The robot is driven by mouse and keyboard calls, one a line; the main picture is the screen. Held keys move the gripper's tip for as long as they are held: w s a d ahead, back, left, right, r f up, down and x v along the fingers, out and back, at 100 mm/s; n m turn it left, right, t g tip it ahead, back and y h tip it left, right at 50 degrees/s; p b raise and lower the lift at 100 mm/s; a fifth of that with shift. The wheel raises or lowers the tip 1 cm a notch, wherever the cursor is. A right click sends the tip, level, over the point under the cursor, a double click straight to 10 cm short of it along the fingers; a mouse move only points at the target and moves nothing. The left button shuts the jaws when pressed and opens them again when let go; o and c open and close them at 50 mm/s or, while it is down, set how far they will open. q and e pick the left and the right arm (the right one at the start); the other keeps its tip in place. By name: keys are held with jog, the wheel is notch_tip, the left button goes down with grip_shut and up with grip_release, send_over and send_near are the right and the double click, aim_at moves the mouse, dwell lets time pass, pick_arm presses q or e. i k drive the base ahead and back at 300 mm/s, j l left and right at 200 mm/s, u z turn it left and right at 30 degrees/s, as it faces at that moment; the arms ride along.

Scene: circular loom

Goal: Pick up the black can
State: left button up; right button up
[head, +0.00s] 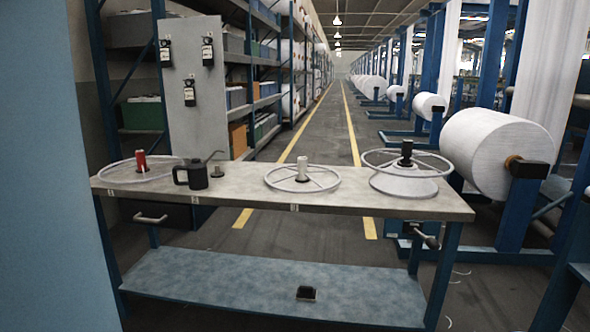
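The black can (197,177) stands upright on the grey top of a workbench (232,191), left of the middle in the head view. It has a handle on its left side and a thin spout rising to the right. Nothing is touching it from above. Neither of my grippers shows in this view.
On the bench, a spoked ring with a red spool (141,162) is left of the can. A ring with a white spool (302,170) and a raised ring with a black hub (406,152) are to the right.

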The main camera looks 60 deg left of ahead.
aim_at(197, 171)
jog(key=u, duration=2.5)
jog(key=z, duration=4.1)
jog(key=j+u, duration=0.1)
jog(key=u, duration=1.95)
jog(key=i+j+u, duration=0.1)
jog(key=u, duration=0.35)
jog(key=i+u, duration=0.2)
jog(key=u, duration=0.2)
jog(key=i+u, duration=0.15)
jog(key=u, duration=0.3)
jog(key=i+u, duration=0.15)
jog(key=u, duration=0.3)
